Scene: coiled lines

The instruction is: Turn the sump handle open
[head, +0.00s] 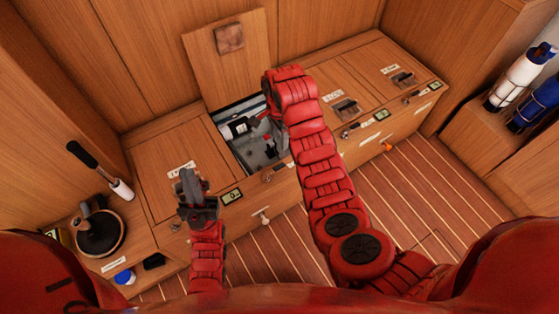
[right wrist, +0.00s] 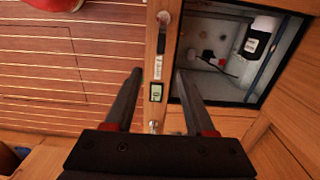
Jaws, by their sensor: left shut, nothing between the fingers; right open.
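Several small handles run along the locker front, but the labels are too small to read, so I cannot tell which is the sump handle. In the head view one metal handle (head: 268,176) is below the open compartment, another (head: 350,131) is farther right, and an orange one (head: 387,145) is low on the front. My left gripper (head: 187,180) is shut and empty above the left lid. My right gripper (right wrist: 157,78) is open, its fingers apart above the locker edge. Between them in the right wrist view are a small display and a white label. In the head view my arm partly hides this gripper.
The open compartment (head: 222,116) has its lid (head: 236,60) raised against the back wall. White and blue bottles (head: 522,75) are at the right. The striped floor (head: 430,200) is clear.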

